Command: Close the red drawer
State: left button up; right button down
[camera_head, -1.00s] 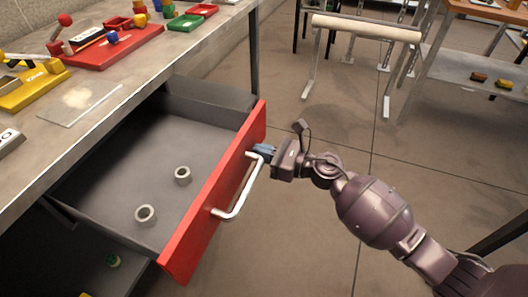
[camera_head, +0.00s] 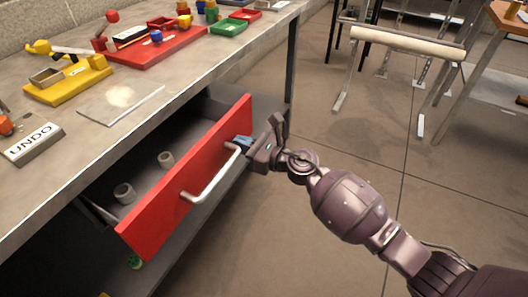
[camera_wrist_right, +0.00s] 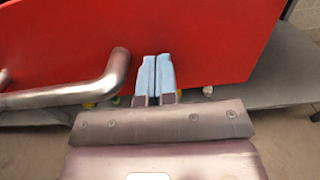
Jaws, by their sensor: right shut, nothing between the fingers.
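The red drawer (camera_head: 172,190) stands partly open under the grey workbench, with its silver bar handle (camera_head: 212,178) on the front. My left gripper is not in view.
The workbench top (camera_head: 60,170) holds a yellow block stand (camera_head: 68,82), a red tray (camera_head: 155,45), a green tray (camera_head: 229,26) and a glass plate (camera_head: 120,103). A lower shelf lies under the drawer. The floor (camera_head: 330,180) to the right is clear near the arm.

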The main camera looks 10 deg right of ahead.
aim_at(203, 131)
jog(key=b+x, duration=0.1)
jog(key=x, duration=0.4)
jog(key=b+x, duration=0.1)
jog(key=x, duration=0.4)
jog(key=shift+w+a+f, duration=0.15)
jog(key=shift+a+f, duration=0.05)
jog(key=shift+a, duration=0.1)
jog(key=shift+w+a, duration=0.35)
jog(key=shift+a, duration=0.2)
jog(key=shift+r, duration=0.35)
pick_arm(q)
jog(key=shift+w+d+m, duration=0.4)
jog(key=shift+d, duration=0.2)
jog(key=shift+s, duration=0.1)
pick_arm(e)
jog(key=shift+w+r, duration=0.1)
jog(key=shift+r, duration=0.05)
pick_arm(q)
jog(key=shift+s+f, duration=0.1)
